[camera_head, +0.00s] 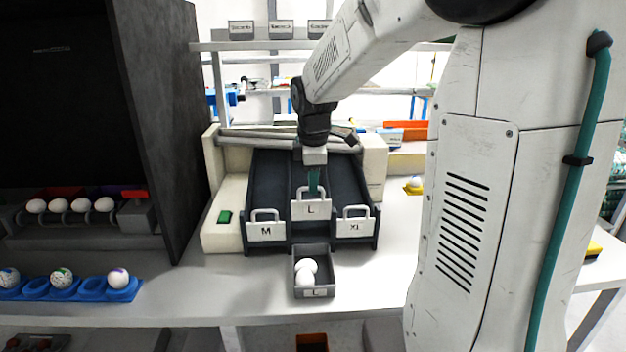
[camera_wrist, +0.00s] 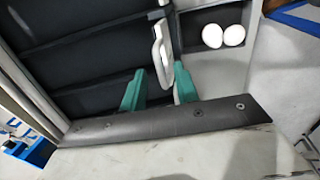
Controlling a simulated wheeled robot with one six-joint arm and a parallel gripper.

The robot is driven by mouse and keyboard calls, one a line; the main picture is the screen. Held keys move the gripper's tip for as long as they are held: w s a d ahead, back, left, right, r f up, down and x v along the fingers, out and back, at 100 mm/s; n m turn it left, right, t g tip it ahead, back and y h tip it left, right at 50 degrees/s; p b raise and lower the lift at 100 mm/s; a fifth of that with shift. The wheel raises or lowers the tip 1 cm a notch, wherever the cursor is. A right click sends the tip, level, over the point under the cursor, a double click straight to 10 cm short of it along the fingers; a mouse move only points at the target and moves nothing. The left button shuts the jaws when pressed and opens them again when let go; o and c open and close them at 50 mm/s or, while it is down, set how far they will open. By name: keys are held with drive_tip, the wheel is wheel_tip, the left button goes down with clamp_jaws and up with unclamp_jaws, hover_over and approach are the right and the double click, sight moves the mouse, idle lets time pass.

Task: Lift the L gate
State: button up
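The L gate (camera_head: 311,210) is a white plate with a loop handle at the front of the middle lane of the dark chute. It stands higher than the M gate (camera_head: 266,232) and the XL gate (camera_head: 355,228) on either side. My gripper (camera_head: 313,184) points down at the L gate's handle, its green fingers (camera_wrist: 158,88) on both sides of the white handle (camera_wrist: 162,50). A small grey tray (camera_head: 314,292) below the L lane holds two white eggs (camera_head: 306,270).
At the left, a blue egg holder (camera_head: 92,290) holds several marked eggs, and white eggs sit in a row inside a dark cabinet (camera_head: 60,110). A green button (camera_head: 224,217) is on the chute's cream side. White table surface is clear around the grey tray.

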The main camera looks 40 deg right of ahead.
wheel_tip(320, 180, up, 7)
drive_tip(key=s, duration=0.1)
drive_tip(key=shift+s+a+r, duration=0.15)
drive_tip(key=shift+a+r, duration=0.05)
drive_tip(key=shift+a, duration=0.2)
idle(0.3)
drive_tip(key=s+a+f+m, duration=0.2)
drive_tip(key=s+a, duration=0.3)
drive_tip(key=s, duration=0.3)
drive_tip(key=s+a+f+m, duration=0.2)
drive_tip(key=s+a+m, duration=0.3)
drive_tip(key=s, duration=0.3)
drive_tip(key=s+a+f+m+y, duration=0.1)
drive_tip(key=s+a+m, duration=0.3)
drive_tip(key=s, duration=0.5)
drive_tip(key=shift+a+f, duration=0.45)
drive_tip(key=shift+a, duration=0.5)
drive_tip(key=shift+s, duration=0.1)
